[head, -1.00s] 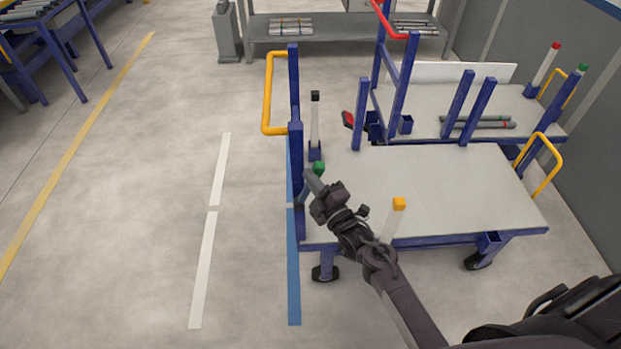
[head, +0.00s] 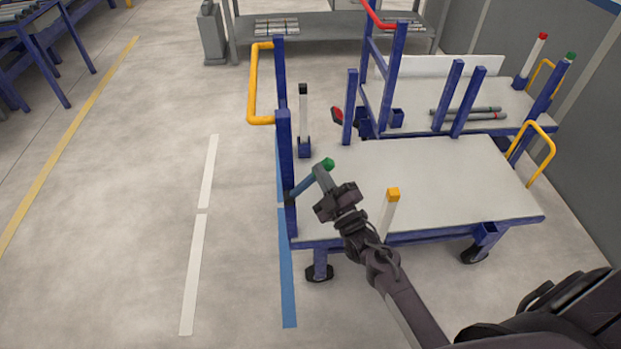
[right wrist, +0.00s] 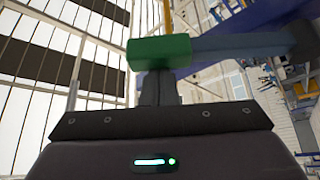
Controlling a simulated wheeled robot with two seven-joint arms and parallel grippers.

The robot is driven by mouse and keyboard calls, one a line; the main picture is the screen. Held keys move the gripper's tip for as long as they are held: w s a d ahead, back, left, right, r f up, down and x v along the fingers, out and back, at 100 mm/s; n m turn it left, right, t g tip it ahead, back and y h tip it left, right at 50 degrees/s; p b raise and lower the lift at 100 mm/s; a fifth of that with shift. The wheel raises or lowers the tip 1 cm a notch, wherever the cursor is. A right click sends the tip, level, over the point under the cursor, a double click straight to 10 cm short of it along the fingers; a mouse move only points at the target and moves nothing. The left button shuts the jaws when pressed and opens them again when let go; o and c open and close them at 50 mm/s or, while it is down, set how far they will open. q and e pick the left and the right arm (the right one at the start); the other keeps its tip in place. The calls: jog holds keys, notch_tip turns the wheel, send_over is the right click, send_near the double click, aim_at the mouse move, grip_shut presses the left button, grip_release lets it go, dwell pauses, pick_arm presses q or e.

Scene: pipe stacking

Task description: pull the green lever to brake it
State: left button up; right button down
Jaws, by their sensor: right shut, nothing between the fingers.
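The green lever is a blue bar (head: 309,181) with a green knob (head: 327,164) on its end. It slants up and to the right from a blue post (head: 285,150) of the near cart. My right gripper (head: 321,173) is shut with nothing between its fingers, its tips right at the knob end of the bar. In the right wrist view the green knob (right wrist: 158,52) lies across just beyond the shut fingertips (right wrist: 159,88); whether they touch cannot be told. My left gripper is not in view.
The near cart's pale deck (head: 450,180) is empty. A post with an orange top (head: 392,196) stands close beside my right arm. A yellow handle (head: 255,85) is at the cart's left end. A second cart behind holds grey pipes (head: 470,113). Open floor lies left.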

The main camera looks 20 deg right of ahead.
pick_arm(q)
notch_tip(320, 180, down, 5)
jog(key=b, duration=0.4)
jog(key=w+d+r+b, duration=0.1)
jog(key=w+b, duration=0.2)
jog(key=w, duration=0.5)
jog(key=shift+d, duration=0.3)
pick_arm(e)
jog(key=s+d+f+m+t+h, duration=0.1)
jog(key=d+f+m+t+h, duration=0.1)
jog(key=d+f+m+h, duration=0.3)
jog(key=shift+s+f+m, duration=0.25)
jog(key=shift+f+m, duration=0.8)
jog(key=shift+m, duration=0.75)
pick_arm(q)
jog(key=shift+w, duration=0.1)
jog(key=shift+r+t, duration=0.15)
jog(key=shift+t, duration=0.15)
